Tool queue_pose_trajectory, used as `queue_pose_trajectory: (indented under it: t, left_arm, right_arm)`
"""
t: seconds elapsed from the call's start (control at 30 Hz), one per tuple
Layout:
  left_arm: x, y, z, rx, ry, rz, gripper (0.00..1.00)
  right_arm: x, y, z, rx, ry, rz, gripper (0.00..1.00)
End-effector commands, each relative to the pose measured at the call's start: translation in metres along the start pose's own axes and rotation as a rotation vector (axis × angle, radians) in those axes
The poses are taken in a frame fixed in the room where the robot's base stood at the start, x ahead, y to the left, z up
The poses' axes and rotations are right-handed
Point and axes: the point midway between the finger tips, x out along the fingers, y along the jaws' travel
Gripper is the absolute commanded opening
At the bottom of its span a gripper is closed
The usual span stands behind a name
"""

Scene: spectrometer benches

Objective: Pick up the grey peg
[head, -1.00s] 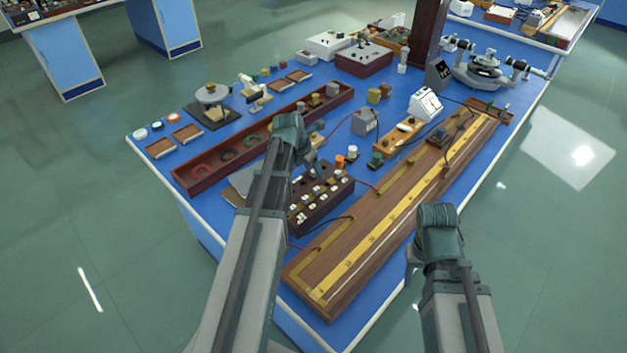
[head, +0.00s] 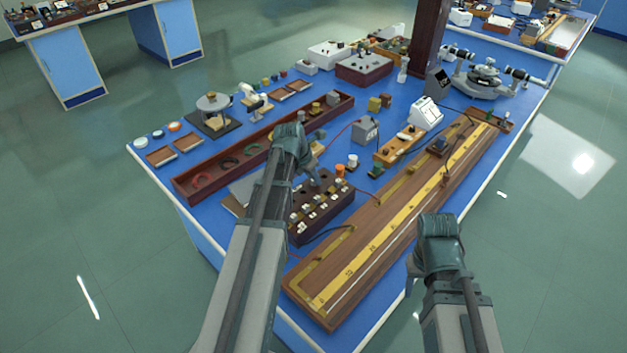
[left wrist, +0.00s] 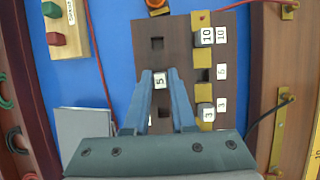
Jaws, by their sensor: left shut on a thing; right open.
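The peg box (head: 335,209), a dark wooden block with holes and small number-labelled pegs, stands near the middle of the bench; it also shows in the left wrist view (left wrist: 145,26). My left gripper (head: 318,184) is over this box. In the left wrist view my left gripper (left wrist: 160,79) is shut on the grey peg (left wrist: 159,83), whose white top reads 5. Its sides are mostly hidden by the fingers, and I cannot tell whether its foot is in a hole. My right gripper (head: 410,280) is open and empty beside the long scale board.
The long wooden scale board (head: 365,262) lies right of the box. A long red-brown tray (head: 185,187) with coloured rings lies to the left. An orange-capped item (left wrist: 157,5) and red wires are close to the box. A grey plate (left wrist: 82,133) lies left of it.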

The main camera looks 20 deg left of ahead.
Motion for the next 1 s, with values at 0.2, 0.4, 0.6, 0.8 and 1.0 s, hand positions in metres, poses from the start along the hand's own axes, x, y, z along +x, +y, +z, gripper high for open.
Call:
queue_pose_trajectory:
  t: [0.2, 0.4, 0.6, 0.8, 1.0]
  left_arm:
    - [-0.011, 0.000, 0.005, 0.000, 0.000, 0.000, 0.00]
    - [-0.034, 0.000, 0.014, 0.000, 0.000, 0.000, 0.00]
    - [-0.033, -0.037, 0.023, 0.005, 0.000, -0.002, 0.00]
    - [-0.032, -0.081, 0.036, 0.004, 0.000, -0.002, 0.00]
    - [-0.031, -0.117, 0.047, 0.004, 0.000, -0.002, 0.00]
  right_arm:
    - [-0.012, 0.001, 0.001, 0.000, 0.000, 0.000, 0.50]
    - [-0.036, 0.004, 0.002, 0.000, 0.000, 0.000, 0.50]
    - [-0.039, 0.004, 0.002, 0.000, 0.000, 0.000, 0.50]
    - [-0.043, 0.004, 0.003, 0.000, 0.000, 0.000, 0.50]
    - [-0.047, 0.004, 0.003, 0.000, 0.000, 0.000, 0.50]
